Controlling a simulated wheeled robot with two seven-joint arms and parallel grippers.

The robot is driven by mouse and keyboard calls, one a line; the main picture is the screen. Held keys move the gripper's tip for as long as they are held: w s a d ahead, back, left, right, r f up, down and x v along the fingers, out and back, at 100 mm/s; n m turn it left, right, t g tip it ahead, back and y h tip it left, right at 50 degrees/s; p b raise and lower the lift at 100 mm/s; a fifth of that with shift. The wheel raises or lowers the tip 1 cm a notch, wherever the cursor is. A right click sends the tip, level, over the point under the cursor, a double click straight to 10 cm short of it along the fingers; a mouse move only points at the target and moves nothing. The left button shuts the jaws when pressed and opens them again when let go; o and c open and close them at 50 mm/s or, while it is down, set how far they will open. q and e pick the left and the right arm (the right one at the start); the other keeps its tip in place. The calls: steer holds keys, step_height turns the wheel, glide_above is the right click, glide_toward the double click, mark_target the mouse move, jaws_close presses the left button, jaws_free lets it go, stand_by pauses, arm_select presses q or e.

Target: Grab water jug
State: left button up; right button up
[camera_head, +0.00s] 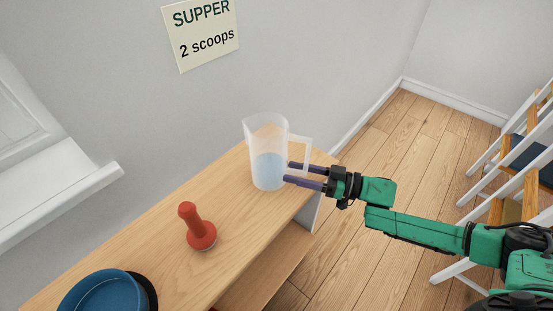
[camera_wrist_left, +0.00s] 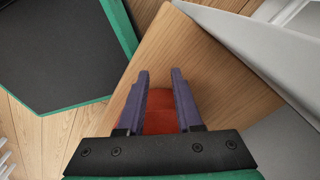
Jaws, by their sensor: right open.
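The water jug (camera_head: 268,160) is a tall clear pitcher, part filled with bluish water. It stands upright near the far end of the wooden shelf top, with its handle (camera_head: 304,148) toward the right. My right gripper (camera_head: 287,173) is open beside the jug, on the handle side. Its dark fingertips are close to the handle and the jug wall; I cannot tell whether they touch. My left gripper (camera_wrist_left: 160,72) shows only in the left wrist view. Its purple fingers are apart with something red (camera_wrist_left: 160,112) between or below them; I cannot tell whether they hold it.
A red-handled object (camera_head: 198,228) stands on the wooden top (camera_head: 165,250), with a blue bowl (camera_head: 98,294) at the near left. A wall sign (camera_head: 203,32) reads "SUPPER 2 scoops". White railings (camera_head: 490,165) stand at the right. Wooden floor lies right of the shelf.

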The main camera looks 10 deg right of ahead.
steer(key=shift+d, duration=0.1)
jaws_close()
stand_by(1.2)
